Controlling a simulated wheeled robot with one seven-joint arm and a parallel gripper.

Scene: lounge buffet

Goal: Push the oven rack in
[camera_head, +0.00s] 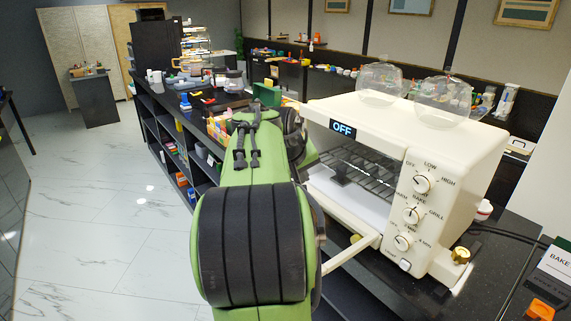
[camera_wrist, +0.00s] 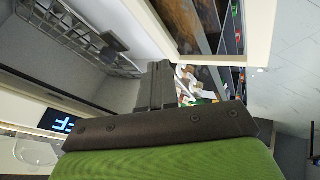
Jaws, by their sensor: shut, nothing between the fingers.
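The white toaster oven (camera_head: 440,150) stands on the dark counter, its front open and its display reading OFF. Its wire rack (camera_head: 375,178) shows inside; it also shows in the wrist view (camera_wrist: 75,30) at upper left. A small dark piece (camera_head: 341,168) is at the rack's front edge; I cannot tell what it is. The lowered door's handle (camera_head: 350,253) shows at the front. My gripper (camera_wrist: 155,85) is shut and empty in the wrist view, in front of the oven opening, apart from the rack as far as I can see. My arm hides it in the head view.
Two clear glass bowls (camera_head: 442,103) sit on the oven top. Three knobs (camera_head: 412,214) are on its right front. The counter behind my arm holds many small items. The floor at left (camera_head: 90,220) is clear.

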